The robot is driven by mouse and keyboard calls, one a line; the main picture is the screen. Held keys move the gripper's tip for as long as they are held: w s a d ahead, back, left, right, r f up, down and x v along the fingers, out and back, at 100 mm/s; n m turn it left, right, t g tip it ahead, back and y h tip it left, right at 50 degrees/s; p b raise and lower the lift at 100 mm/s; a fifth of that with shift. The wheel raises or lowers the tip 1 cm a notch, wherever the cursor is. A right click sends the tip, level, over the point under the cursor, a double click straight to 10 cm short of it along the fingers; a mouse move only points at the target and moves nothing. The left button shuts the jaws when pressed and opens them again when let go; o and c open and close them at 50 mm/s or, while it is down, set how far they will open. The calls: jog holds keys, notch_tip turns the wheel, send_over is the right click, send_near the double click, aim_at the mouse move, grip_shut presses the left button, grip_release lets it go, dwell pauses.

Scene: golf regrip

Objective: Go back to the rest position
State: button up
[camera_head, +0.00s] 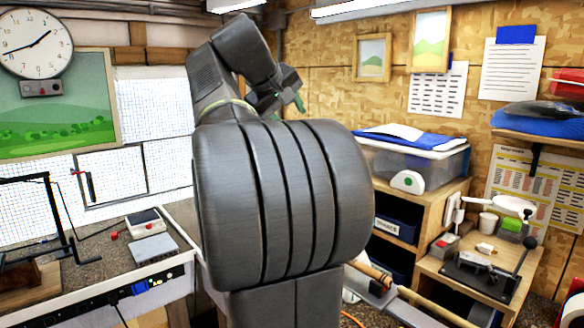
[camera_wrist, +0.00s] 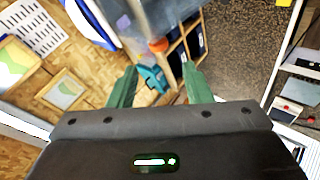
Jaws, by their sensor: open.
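My gripper (camera_head: 290,98) is raised high in the middle of the head view, partly hidden behind my own dark arm. In the wrist view its two green fingers stand apart, with nothing held between them (camera_wrist: 161,82). Beyond the fingers a small teal object (camera_wrist: 152,77) shows, well away from them; I cannot tell what it is. A tan shaft-like rod (camera_head: 375,271) shows low behind my arm, its left part hidden.
A left bench (camera_head: 90,262) holds a dark frame and small devices. A wooden shelf unit (camera_head: 440,205) carries a clear bin (camera_head: 425,168). A lower stand to its right holds a metal fixture (camera_head: 478,262) and a white cup (camera_head: 488,222). Open air surrounds my gripper.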

jog(key=p+x, duration=0.1)
jog(key=x, duration=0.9)
jog(key=shift+w+d+f, duration=0.15)
jog(key=shift+d+f, duration=0.05)
jog(key=shift+a, duration=0.1)
